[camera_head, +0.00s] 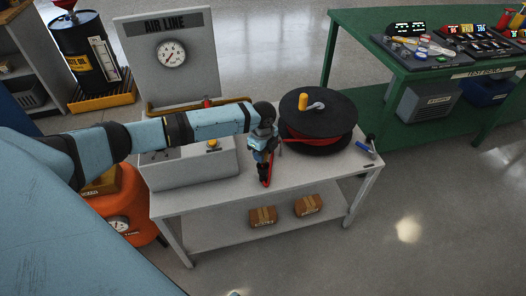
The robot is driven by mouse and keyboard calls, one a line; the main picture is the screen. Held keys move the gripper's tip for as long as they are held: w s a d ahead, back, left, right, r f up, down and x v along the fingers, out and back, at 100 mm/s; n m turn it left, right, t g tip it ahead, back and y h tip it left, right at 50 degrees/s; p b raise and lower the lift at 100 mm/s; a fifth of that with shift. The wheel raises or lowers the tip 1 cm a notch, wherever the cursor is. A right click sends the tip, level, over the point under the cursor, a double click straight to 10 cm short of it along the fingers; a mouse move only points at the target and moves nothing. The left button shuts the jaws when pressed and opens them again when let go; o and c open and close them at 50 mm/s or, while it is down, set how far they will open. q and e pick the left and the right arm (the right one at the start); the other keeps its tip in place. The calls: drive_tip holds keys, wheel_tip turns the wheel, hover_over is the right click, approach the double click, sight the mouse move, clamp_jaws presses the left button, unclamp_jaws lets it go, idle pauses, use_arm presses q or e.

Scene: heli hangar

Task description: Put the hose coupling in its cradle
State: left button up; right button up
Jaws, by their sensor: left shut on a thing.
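My left gripper (264,176) points down over the front of the grey table, left of the black hose reel (318,112). It is shut on the hose coupling, which is mostly hidden by the fingers. Red hose (269,170) shows at the fingers, and more red hose is wound on the reel. A small blue and dark fitting (366,149) sits at the table's right end, apart from the gripper. I cannot tell for sure which part is the cradle. My right gripper is not in view.
The air line panel (190,85) with a gauge and a grey box (190,172) stand left on the table (310,183). Cartons (263,216) lie on the lower shelf. A green bench (390,50) stands at the right. Floor in front is clear.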

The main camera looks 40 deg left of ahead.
use_arm(q)
drive_tip(key=shift+f, duration=0.2)
drive_tip(key=shift+f+b, duration=0.6)
drive_tip(key=shift+f, duration=1.15)
drive_tip(key=o, duration=1.6)
drive_tip(key=shift+c, duration=0.2)
